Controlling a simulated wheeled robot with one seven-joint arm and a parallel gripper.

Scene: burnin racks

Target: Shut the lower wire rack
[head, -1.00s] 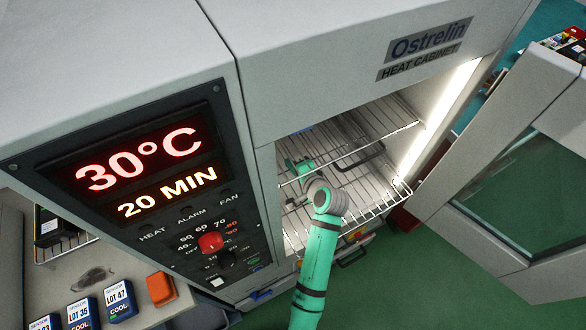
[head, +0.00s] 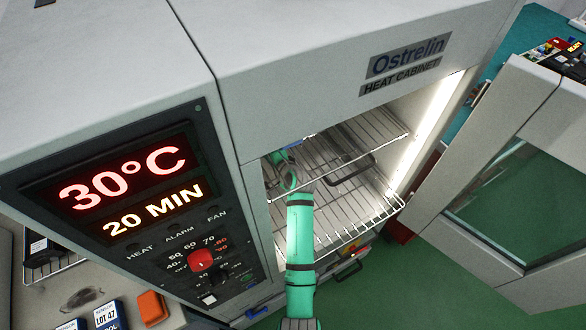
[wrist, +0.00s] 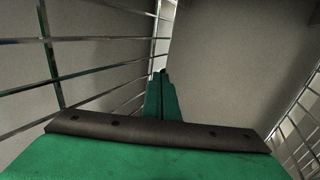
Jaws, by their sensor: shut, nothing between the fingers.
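The lower wire rack (head: 358,212) is in the open heat cabinet in the head view; its front edge shows near the mouth of the opening. The upper wire rack (head: 378,128) is above it. My green arm reaches in at the left of the opening and covers part of the lower rack. My gripper (wrist: 160,76) is shut and empty in the wrist view, pointing toward a plain grey wall. Wire bars run along its left and right sides. In the head view its tips are hidden, so I cannot tell whether it touches the rack.
The cabinet door (head: 490,180) stands wide open on the right. The control panel (head: 150,200) is on the left. A dark looped handle (head: 350,168) shows between the racks. Another dark handle (head: 349,270) is below the opening. Green floor (head: 400,290) is clear in front.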

